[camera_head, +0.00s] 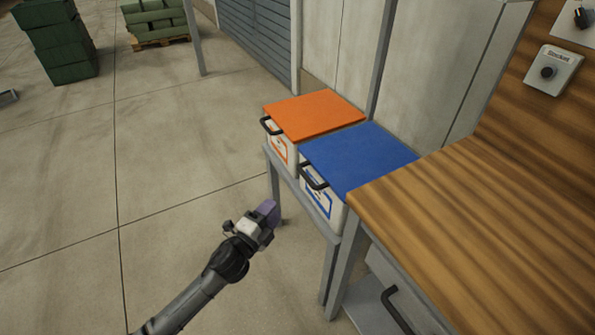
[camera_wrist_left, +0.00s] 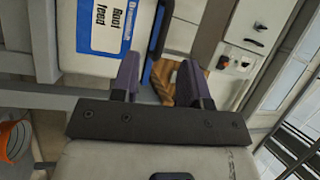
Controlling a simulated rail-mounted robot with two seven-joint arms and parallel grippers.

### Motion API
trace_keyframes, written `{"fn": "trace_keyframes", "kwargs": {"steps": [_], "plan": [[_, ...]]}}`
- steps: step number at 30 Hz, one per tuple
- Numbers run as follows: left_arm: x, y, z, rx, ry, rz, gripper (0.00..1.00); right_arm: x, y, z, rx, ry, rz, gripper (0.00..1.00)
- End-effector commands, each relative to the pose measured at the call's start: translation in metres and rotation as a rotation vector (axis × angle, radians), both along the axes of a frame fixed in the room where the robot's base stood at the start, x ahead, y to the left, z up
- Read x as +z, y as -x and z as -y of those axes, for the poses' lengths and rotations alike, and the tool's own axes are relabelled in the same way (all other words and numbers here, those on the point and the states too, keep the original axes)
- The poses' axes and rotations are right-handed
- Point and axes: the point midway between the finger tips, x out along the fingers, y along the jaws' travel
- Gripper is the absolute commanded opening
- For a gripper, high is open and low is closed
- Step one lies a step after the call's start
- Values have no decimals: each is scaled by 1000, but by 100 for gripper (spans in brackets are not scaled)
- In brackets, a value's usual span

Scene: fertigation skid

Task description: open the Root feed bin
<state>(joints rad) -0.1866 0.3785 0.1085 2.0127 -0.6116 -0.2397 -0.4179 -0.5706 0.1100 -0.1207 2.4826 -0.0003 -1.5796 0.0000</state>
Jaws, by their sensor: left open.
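The Root feed bin (camera_head: 338,214) is a white box with a blue lid (camera_head: 355,158) and a black bar handle (camera_head: 313,178) at its front. The lid lies flat and closed. In the left wrist view, its white front with the blue-edged "Root feed" label (camera_wrist_left: 112,20) fills the upper left. My left gripper (camera_head: 268,212) is in front of the bin, to the left of the handle and apart from it. In the wrist view, the left gripper's two purple fingers (camera_wrist_left: 158,70) stand apart with nothing held. My right gripper is out of view.
A matching bin with an orange lid (camera_head: 315,113) stands beside it on the same grey stand (camera_head: 300,190).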

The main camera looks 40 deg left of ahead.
Motion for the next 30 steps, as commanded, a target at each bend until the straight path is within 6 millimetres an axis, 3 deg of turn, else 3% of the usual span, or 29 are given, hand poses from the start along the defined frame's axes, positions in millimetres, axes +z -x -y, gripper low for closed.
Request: {"fn": "trace_keyframes", "kwargs": {"steps": [5,10,24,30], "plan": [[9,-1,12,-64,-87,45,41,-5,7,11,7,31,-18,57],[10,-14,11,-60,-109,43,41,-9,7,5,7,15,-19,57],[24,-94,6,-59,-105,43,41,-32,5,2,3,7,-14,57],[28,-118,5,-58,-105,39,41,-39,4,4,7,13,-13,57]]}}
